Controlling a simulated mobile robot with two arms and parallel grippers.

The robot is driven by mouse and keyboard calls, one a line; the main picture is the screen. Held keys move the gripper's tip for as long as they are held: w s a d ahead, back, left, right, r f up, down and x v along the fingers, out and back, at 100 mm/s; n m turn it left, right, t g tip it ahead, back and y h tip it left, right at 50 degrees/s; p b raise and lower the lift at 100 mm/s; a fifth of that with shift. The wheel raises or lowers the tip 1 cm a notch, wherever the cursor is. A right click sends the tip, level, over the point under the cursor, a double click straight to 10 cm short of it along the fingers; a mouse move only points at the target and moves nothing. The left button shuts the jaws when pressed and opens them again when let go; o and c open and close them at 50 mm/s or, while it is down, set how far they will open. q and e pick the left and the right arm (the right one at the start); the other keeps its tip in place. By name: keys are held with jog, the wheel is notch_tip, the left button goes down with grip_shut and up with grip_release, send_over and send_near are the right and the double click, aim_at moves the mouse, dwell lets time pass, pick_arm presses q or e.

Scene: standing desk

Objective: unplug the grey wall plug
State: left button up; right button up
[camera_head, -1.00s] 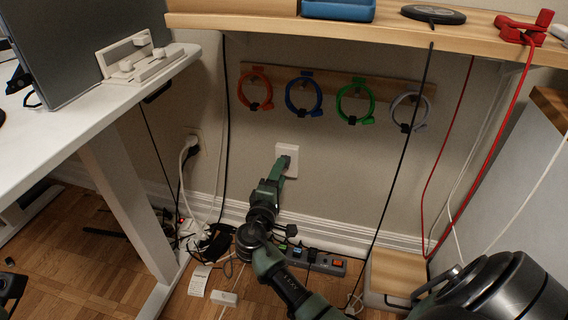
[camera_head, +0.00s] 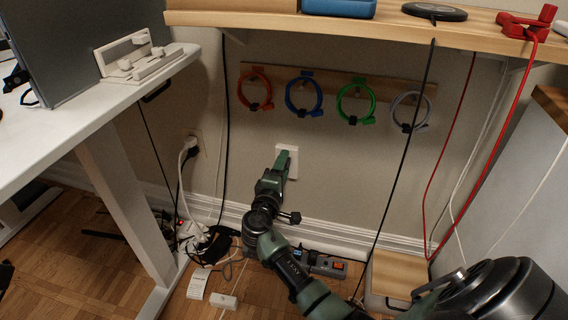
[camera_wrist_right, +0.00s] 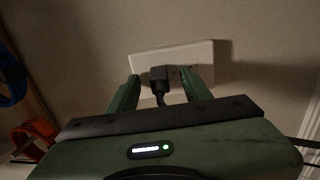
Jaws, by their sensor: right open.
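A white wall outlet plate (camera_head: 291,148) is on the wall below the hook rail. In the right wrist view, a dark grey plug (camera_wrist_right: 159,79) with a cord hanging down sits in the left part of the plate (camera_wrist_right: 198,54). My right gripper (camera_head: 285,156) is in front of the plate and hides the plug in the head view. My left gripper is not in view.
Another outlet with a white plug (camera_head: 188,145) is further left. A power strip (camera_head: 325,264) and cables lie on the floor under my right arm. Coloured cable loops (camera_head: 304,96) hang above. A black cable (camera_head: 404,165) hangs right of the arm.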

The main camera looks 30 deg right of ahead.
jog(key=shift+c, duration=0.3)
dwell(0.4)
grip_shut()
dwell(1.1)
jog(key=shift+a, duration=0.1)
jog(key=shift+p+v, duration=0.5)
jog(key=shift+v, duration=2.45)
